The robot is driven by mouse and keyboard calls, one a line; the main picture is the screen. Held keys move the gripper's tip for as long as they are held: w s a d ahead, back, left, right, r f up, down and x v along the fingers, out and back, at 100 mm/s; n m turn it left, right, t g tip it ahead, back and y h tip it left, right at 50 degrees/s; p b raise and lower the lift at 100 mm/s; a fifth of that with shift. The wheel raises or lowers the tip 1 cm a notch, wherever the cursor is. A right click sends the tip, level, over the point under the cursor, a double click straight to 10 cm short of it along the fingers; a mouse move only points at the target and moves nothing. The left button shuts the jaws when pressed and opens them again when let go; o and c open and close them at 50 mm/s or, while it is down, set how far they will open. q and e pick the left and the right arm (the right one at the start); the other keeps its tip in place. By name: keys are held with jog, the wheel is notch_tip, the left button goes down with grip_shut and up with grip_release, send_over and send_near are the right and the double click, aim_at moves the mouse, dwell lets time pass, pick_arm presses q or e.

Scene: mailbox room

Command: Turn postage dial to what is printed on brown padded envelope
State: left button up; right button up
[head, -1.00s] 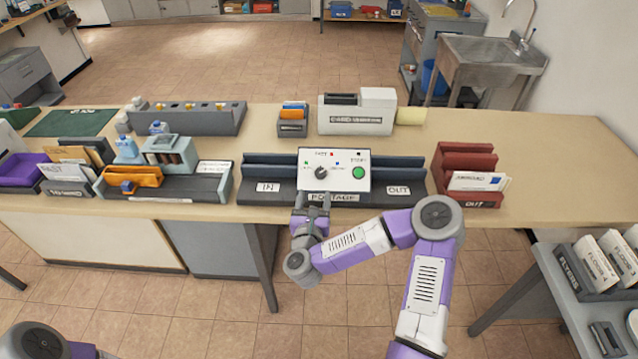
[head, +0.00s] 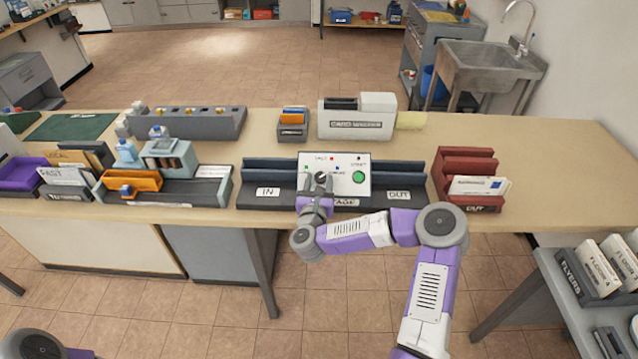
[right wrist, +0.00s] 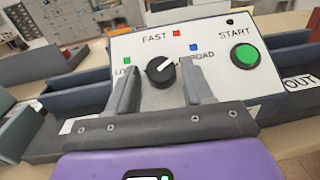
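The postage machine (head: 346,166) has a white sloped panel with a black dial (right wrist: 161,71) and a green START button (right wrist: 244,57). Around the dial are FAST with a red mark, a partly hidden label starting "LO" with a green mark, and a partly hidden label ending "ROAD" with a blue mark. The dial's white pointer tilts up and right, between the red and blue marks. My right gripper (head: 317,187) is open, its fingers on either side of the dial; the right wrist view (right wrist: 158,92) shows gaps. My left gripper is out of view.
IN tray (head: 247,191) and OUT tray (head: 421,192) flank the machine. A red OUT rack (head: 464,165) holds white envelopes at right. An orange-and-grey organizer (head: 168,182) and letter holders (head: 70,178) stand left. The table's far right is clear.

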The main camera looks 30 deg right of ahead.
jog(key=c, duration=0.7)
jog(key=shift+c, duration=0.2)
